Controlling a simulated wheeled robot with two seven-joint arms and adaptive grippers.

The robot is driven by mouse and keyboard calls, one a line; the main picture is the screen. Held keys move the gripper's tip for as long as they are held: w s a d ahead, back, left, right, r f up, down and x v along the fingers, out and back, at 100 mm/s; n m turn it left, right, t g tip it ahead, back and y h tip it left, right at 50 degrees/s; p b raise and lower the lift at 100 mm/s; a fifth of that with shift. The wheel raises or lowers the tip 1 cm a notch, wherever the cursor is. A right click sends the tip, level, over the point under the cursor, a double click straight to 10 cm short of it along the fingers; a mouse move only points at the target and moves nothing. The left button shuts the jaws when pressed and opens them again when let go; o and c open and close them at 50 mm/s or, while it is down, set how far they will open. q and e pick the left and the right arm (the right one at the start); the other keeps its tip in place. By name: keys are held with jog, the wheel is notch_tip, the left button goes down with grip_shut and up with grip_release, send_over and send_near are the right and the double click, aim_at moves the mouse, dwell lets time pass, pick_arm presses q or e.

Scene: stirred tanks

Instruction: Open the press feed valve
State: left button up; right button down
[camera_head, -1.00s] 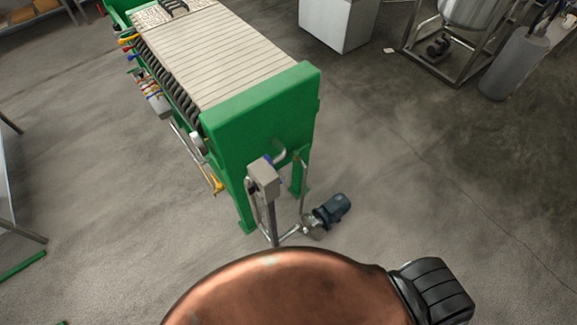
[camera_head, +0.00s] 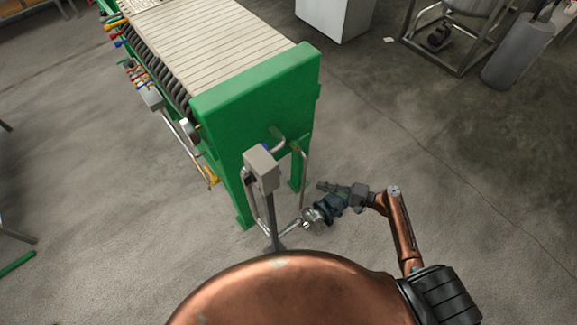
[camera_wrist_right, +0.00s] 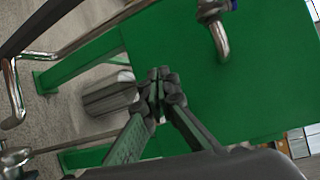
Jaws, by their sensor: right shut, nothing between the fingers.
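The green filter press (camera_head: 255,95) stands ahead, its end plate facing me. A bent metal feed pipe (camera_head: 277,135) comes out of this plate; it also shows at the top of the right wrist view (camera_wrist_right: 220,38). A small blue part, perhaps the valve handle, shows beside the pipe (camera_wrist_right: 234,4), cut by the frame edge; in the head view it is mostly hidden behind a grey box. My right gripper (camera_head: 322,186) is shut and empty, right of the press and above the pump. In the wrist view its fingertips (camera_wrist_right: 160,84) are together, below the pipe and apart from it. My left gripper is out of view.
The grey box (camera_head: 262,167) stands on a post in front of the press.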

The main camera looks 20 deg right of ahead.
notch_tip(320, 180, up, 13)
jog(key=w+a+n+y, duration=0.1)
jog(key=a+n+y, duration=0.1)
jog(key=y, duration=0.2)
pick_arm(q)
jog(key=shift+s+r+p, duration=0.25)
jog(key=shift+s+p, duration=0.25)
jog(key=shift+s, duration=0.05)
pick_arm(e)
jog(key=s+a+x, duration=0.1)
jog(key=s+x, duration=0.1)
jog(key=x, duration=1)
jog(key=shift+a, duration=0.35)
